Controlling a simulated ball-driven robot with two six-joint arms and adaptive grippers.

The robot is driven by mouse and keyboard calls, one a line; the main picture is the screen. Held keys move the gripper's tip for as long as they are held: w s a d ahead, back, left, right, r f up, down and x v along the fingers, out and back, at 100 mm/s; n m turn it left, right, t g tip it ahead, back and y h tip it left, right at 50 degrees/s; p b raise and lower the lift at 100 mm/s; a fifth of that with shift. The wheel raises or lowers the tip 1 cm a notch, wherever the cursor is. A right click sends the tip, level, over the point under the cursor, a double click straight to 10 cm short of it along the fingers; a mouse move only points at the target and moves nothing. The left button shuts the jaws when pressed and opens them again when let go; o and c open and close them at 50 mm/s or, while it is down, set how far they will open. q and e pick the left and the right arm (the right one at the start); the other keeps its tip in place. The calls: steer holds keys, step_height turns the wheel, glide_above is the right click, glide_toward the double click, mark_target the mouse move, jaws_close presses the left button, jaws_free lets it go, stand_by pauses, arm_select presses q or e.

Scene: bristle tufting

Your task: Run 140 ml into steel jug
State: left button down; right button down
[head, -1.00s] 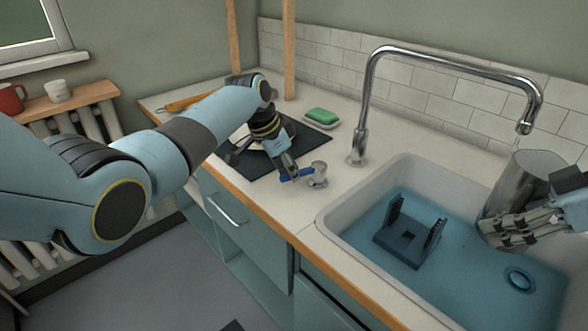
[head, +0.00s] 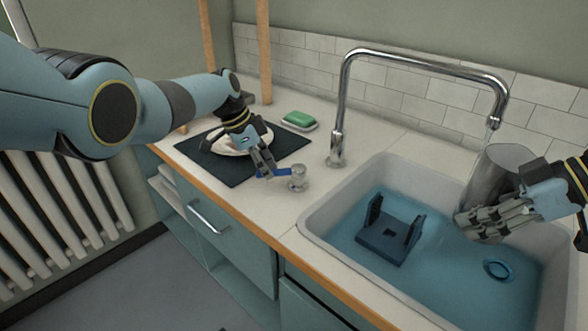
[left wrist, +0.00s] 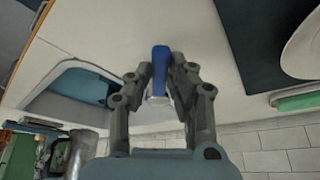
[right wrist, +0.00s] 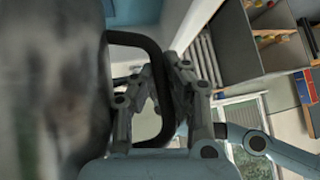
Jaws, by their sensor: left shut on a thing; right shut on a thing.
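The steel jug (head: 497,170) is held over the sink under the spout (head: 496,121) of the chrome tap; its contents are hidden. A thin stream of water (head: 488,133) falls from the spout towards the jug's mouth. My right gripper (head: 468,224) is shut on the jug's dark handle (right wrist: 160,75), and the jug's grey side (right wrist: 50,90) fills the left of the right wrist view. My left gripper (head: 266,172) is shut on the blue lever (head: 282,175) of the small round tap valve (head: 298,178). The lever also shows between the fingers in the left wrist view (left wrist: 160,65).
A dark mat (head: 197,160) with a white plate (head: 229,147) lies under my left arm. A green sponge (head: 298,118) sits behind on a dish.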

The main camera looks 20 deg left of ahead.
arm_select(q)
steer(key=shift+w+a, duration=0.1)
steer(key=shift+w, duration=0.05)
steer(key=c, duration=1.2)
jaws_free()
steer(key=shift+c, duration=0.2)
steer(key=v, duration=1.2)
